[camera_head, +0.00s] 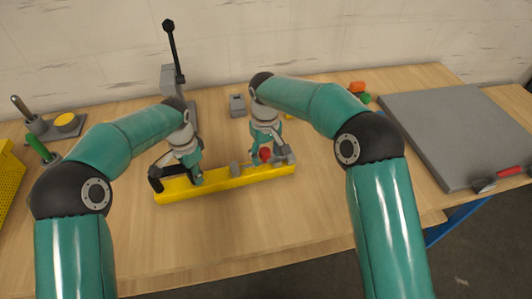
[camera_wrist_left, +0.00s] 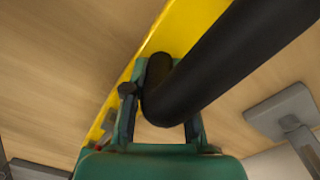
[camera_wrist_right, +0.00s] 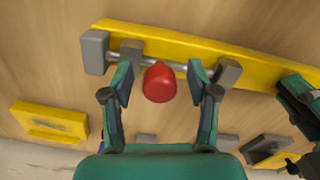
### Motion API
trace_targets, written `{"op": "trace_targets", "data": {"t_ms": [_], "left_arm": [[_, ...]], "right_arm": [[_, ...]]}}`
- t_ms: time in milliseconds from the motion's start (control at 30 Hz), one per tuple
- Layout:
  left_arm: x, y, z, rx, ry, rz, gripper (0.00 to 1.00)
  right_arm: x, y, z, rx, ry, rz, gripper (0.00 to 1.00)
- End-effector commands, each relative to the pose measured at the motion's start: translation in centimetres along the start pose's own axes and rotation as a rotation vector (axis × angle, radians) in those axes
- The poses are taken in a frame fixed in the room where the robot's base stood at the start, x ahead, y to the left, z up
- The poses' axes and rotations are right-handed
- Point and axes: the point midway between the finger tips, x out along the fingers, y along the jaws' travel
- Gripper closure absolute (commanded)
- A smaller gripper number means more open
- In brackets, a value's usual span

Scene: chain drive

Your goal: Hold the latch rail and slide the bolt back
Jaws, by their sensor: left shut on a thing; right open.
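The yellow latch rail (camera_head: 225,183) lies across the middle of the table, with a black handle (camera_head: 155,178) at its left end. My left gripper (camera_head: 193,172) is shut on this black handle; the left wrist view shows the handle (camera_wrist_left: 215,65) between its fingers. The bolt is a grey rod (camera_wrist_right: 180,66) running through grey blocks on the rail, with a red knob (camera_wrist_right: 159,82) on it. My right gripper (camera_wrist_right: 158,76) is open, with one finger on each side of the knob. The knob (camera_head: 265,154) also shows in the head view, partly covered by the gripper.
A grey lever stand (camera_head: 168,78) stands behind the rail at the left. A small grey block (camera_head: 237,105) lies behind it. A large grey panel (camera_head: 455,130) and a red-handled tool (camera_head: 508,172) are at the right. Clear table lies in front of the rail.

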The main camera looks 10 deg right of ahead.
Motion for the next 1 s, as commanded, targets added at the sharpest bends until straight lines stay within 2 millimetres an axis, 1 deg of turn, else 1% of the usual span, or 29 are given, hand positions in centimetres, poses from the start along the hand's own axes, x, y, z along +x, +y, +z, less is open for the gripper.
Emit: {"op": "trace_targets", "data": {"t_ms": [200, 467, 500, 567, 833, 933, 1000], "left_arm": [[0.2, 0.2, 0.0, 0.000, -0.003, 0.005, 1.00], [0.3, 0.2, 0.0, -0.001, -0.003, 0.006, 1.00], [0.3, 0.2, 0.0, -0.001, -0.003, 0.006, 1.00], [0.3, 0.2, 0.0, -0.001, -0.003, 0.006, 1.00], [0.3, 0.2, 0.0, -0.001, -0.003, 0.006, 1.00], [0.3, 0.2, 0.0, -0.001, -0.003, 0.006, 1.00], [0.3, 0.2, 0.0, -0.001, -0.003, 0.006, 1.00]], "right_arm": [[0.1, 0.0, 0.0, 0.000, -0.001, 0.000, 0.41], [0.1, 0.0, 0.0, 0.000, -0.001, 0.000, 0.84], [0.1, 0.0, 0.0, 0.000, -0.001, 0.000, 0.91], [0.1, 0.0, 0.0, 0.000, -0.001, 0.000, 1.00], [0.1, -0.2, 0.0, -0.001, -0.001, 0.000, 1.00], [0.1, -1.3, -0.3, -0.002, -0.002, -0.001, 1.00], [0.1, -2.5, -0.7, -0.004, -0.002, -0.001, 1.00]]}}
